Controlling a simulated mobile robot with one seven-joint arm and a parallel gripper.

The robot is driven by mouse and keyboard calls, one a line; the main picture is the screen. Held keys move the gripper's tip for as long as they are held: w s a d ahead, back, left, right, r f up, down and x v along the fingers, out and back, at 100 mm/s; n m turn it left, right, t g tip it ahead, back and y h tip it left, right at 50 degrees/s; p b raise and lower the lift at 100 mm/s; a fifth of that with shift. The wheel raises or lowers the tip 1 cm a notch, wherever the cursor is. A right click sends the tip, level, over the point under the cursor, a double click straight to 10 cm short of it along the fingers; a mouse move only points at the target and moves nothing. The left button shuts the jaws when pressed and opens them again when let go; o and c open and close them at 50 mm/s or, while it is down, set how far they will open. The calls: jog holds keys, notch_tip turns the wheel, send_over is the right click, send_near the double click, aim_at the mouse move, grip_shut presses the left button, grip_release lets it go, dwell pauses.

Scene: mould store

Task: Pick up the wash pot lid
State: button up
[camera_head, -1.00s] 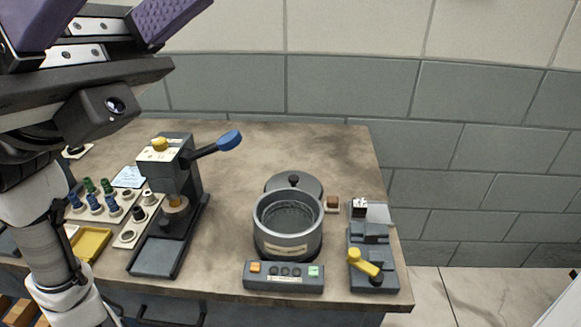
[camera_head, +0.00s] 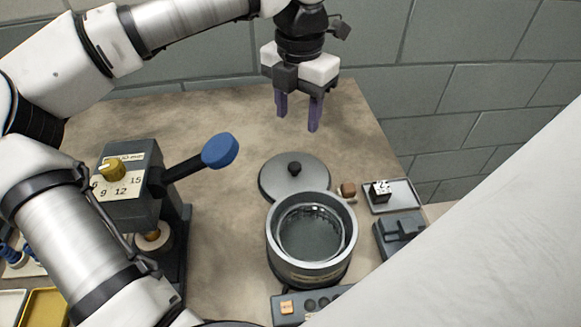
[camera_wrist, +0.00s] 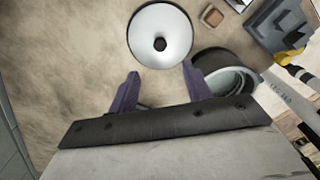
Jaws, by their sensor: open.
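The wash pot lid (camera_head: 273,182) is a round grey disc with a black knob (camera_head: 294,168). It lies on the bench behind the open wash pot (camera_head: 276,240), close to its rim. In the wrist view the lid (camera_wrist: 143,38) is at top centre, beyond the fingertips, with its knob in the middle. My gripper (camera_head: 298,115) hangs above and behind the lid, fingers down, purple fingers apart and empty. In the wrist view my gripper (camera_wrist: 160,78) is open, and the pot (camera_wrist: 232,82) shows partly behind the right finger.
A press (camera_head: 130,208) with a blue-knobbed lever (camera_head: 220,150) stands left of the lid. A small brown block (camera_head: 348,188) and a tray with a dark cube (camera_head: 381,191) lie to the right. The bench behind the lid is clear.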

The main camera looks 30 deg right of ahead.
send_over(295, 165)
jog(key=f, duration=0.7)
jog(key=shift+s+d+p, duration=0.15)
jog(key=shift+d+p, duration=0.05)
jog(key=shift+p, duration=0.2)
jog(key=shift+a+f+p, duration=0.15)
jog(key=shift+f+p, duration=0.35)
jog(key=shift+f, duration=0.85)
jog(key=shift+a+f+p, duration=0.1)
jog(key=shift+f+p, duration=0.4)
jog(key=shift+f, duration=0.85)
grip_shut()
jog(key=shift+r, duration=0.1)
